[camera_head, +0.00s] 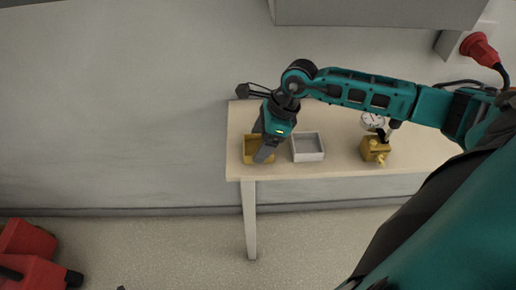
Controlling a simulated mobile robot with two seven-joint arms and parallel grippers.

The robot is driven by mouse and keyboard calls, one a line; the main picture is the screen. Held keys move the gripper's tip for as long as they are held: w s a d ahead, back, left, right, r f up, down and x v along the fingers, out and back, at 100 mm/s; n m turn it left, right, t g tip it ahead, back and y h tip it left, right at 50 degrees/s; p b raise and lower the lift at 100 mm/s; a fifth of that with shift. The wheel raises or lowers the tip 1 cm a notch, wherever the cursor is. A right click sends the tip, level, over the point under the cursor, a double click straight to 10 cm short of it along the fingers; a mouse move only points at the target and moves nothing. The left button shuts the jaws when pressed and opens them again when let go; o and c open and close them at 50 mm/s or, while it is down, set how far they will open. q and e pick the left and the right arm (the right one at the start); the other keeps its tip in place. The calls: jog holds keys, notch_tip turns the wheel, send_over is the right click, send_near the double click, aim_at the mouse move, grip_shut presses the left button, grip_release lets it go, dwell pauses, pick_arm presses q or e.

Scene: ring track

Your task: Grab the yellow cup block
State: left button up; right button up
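A yellow, open-topped container (249,158) sits near the left end of the table. My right gripper (263,156) reaches down over its right part and hides some of it. The gripper's grey fingers point down, and I cannot tell whether they are open, shut or touching anything. A small yellow block-like piece (375,151) with a knob at its lower side stands further right on the table. I cannot tell for sure which yellow thing is the cup block. My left gripper is not in view.
A grey square tray (322,156) stands between the two yellow things. A round white dial (372,119) is behind the yellow block. A dark device (243,91) is at the table's back left corner. The pale table's (345,165) front strip is clear.

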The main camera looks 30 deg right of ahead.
jog(key=c, duration=0.6)
jog(key=shift+r, duration=0.15)
